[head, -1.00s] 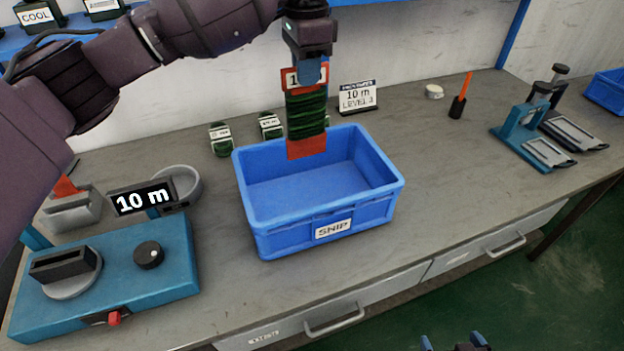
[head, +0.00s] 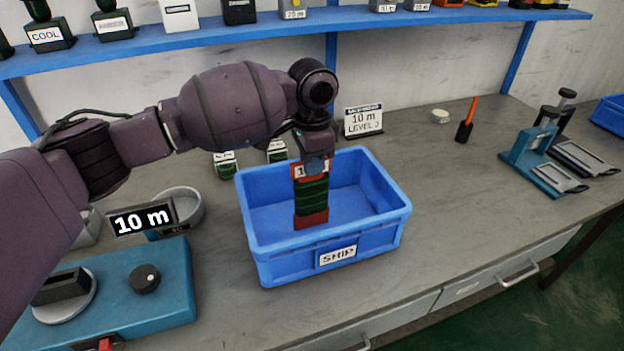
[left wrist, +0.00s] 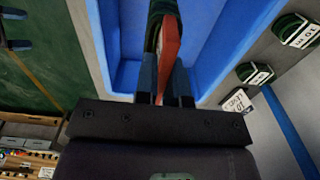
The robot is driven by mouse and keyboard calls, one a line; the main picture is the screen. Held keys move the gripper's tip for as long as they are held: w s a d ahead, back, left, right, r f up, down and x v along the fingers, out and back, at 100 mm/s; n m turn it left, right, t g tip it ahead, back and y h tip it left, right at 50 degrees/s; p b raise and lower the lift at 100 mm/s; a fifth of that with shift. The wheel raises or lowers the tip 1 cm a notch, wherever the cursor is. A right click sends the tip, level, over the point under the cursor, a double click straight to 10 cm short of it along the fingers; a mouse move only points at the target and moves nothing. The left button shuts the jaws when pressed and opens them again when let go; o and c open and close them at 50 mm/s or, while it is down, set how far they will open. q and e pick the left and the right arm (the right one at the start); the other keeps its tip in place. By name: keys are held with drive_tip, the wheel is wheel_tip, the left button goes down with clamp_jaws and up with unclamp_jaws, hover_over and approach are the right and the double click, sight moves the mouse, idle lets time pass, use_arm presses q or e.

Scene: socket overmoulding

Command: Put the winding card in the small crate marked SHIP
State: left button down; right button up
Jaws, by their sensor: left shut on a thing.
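The winding card (head: 312,193) is a red card wound with dark green wire, with a white label near its top. My left gripper (head: 314,163) is shut on its top end and holds it upright, with its lower part inside the blue crate marked SHIP (head: 338,257). I cannot tell whether its lower end touches the crate floor. In the left wrist view the card (left wrist: 170,45) sits between the fingers (left wrist: 164,85), over the blue crate (left wrist: 115,50). My right gripper is not in view.
A teal winder (head: 165,285) with a 10 m display (head: 141,219) stands left of the crate. Green wound coils (head: 226,164) and a sign card (head: 363,121) stand behind it. A teal press (head: 530,165) is at the right.

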use_arm(q)
wheel_tip(320, 180, down, 4)
drive_tip(key=shift+f+b, duration=0.25)
drive_tip(key=shift+b, duration=0.05)
drive_tip(key=shift+f, duration=0.1)
drive_tip(key=c, duration=1.2)
unclamp_jaws()
wheel_tip(320, 180, up, 12)
drive_tip(key=shift+r+p, duration=0.1)
drive_tip(key=shift+p, duration=0.8)
